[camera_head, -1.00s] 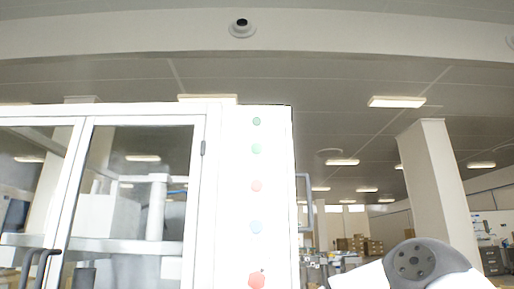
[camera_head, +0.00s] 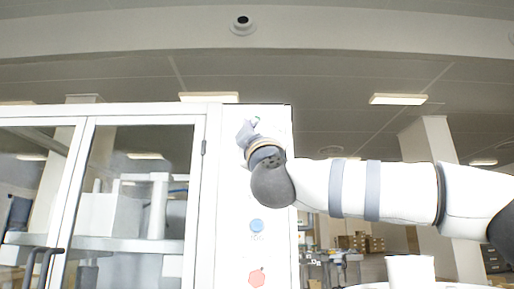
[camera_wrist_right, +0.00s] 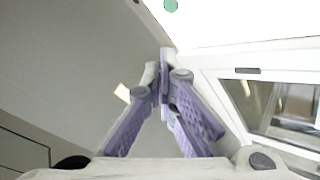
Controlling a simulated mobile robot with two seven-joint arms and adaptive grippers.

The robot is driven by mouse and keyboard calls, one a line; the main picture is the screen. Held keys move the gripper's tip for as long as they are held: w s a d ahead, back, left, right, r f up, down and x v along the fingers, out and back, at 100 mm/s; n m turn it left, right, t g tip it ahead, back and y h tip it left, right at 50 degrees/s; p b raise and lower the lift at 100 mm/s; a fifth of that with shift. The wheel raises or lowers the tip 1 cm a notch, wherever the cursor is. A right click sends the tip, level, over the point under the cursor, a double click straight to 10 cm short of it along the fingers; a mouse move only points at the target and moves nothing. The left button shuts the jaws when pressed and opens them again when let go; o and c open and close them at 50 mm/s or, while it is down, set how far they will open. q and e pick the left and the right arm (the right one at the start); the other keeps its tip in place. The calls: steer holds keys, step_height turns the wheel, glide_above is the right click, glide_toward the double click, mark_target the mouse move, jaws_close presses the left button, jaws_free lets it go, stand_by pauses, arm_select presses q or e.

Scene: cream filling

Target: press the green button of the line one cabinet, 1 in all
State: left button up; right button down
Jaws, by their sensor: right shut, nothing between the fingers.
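The cabinet's white button panel (camera_head: 230,220) stands in the middle of the head view. A green button (camera_head: 256,119) shows at its top, just beside my right gripper (camera_head: 247,127). A green button (camera_wrist_right: 171,5) also shows at the top edge of the wrist view, on the white panel, with my shut, empty fingertips (camera_wrist_right: 161,60) below it in the picture. I cannot tell whether the fingertips touch the panel. My right gripper and wrist hide the lower green button and the upper red button. My left gripper is not in view.
A blue button (camera_head: 257,226) and a red, many-sided button (camera_head: 257,277) sit lower on the panel. Glass doors (camera_head: 135,180) with dark handles are to the left. A pillar (camera_head: 425,140) and stacked boxes (camera_head: 360,242) are farther back on the right.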

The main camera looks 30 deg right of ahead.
steer(key=shift+w, duration=0.1)
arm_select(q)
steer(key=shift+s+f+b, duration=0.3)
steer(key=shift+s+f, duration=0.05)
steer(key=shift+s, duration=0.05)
arm_select(e)
steer(key=w+d, duration=0.4)
steer(key=w, duration=0.3)
steer(key=shift+w+d, duration=0.25)
steer(key=shift+d, duration=0.05)
stand_by(1.0)
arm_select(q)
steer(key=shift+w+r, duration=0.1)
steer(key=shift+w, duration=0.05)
arm_select(e)
steer(key=shift+w+d, duration=0.2)
steer(key=shift+w, duration=0.1)
